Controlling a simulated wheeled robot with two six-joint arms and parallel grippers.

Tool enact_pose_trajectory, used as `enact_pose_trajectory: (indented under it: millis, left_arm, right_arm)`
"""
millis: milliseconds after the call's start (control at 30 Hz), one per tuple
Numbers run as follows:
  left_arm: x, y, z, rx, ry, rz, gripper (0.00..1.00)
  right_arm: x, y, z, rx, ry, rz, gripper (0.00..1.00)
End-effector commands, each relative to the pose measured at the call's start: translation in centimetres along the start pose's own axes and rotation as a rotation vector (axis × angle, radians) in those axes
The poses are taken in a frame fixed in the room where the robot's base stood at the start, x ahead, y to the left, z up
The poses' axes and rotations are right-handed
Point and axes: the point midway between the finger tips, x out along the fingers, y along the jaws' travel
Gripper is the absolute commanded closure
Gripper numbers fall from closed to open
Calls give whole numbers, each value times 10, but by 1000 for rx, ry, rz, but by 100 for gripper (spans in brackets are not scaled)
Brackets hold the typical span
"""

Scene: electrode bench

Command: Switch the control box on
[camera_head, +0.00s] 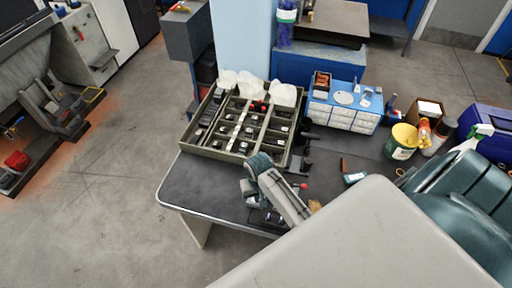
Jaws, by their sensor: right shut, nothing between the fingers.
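My right gripper (262,216) is small and dark in the picture, low over the front part of the dark bench top, below its wrist. It is shut with nothing in it. I cannot make out a control box or its switch for certain. Dark parts around the gripper blend with it, and my arm covers some of the bench there. I cannot tell whether the gripper touches anything. A small red knob (304,185) shows just right of my arm. My left gripper is out of view.
A divided tray (185,143) with small parts stands on the bench (190,185) behind my arm. A blue and white drawer unit (343,115) stands right of it, then a yellow tub (404,142) and bottles. The bench's left front corner is clear.

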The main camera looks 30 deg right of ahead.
Motion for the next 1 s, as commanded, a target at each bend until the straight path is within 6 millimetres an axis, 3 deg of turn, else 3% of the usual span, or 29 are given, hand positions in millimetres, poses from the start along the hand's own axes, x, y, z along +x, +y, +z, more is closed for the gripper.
enact_pose_trajectory:
  millis: [233,733,1000]
  left_arm:
    - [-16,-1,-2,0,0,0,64]
    - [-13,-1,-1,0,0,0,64]
    - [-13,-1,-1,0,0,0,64]
  right_arm:
    - [-24,0,0,0,1,0,100]
    - [-60,0,-1,0,3,0,100]
    - [-67,0,0,0,0,0,100]
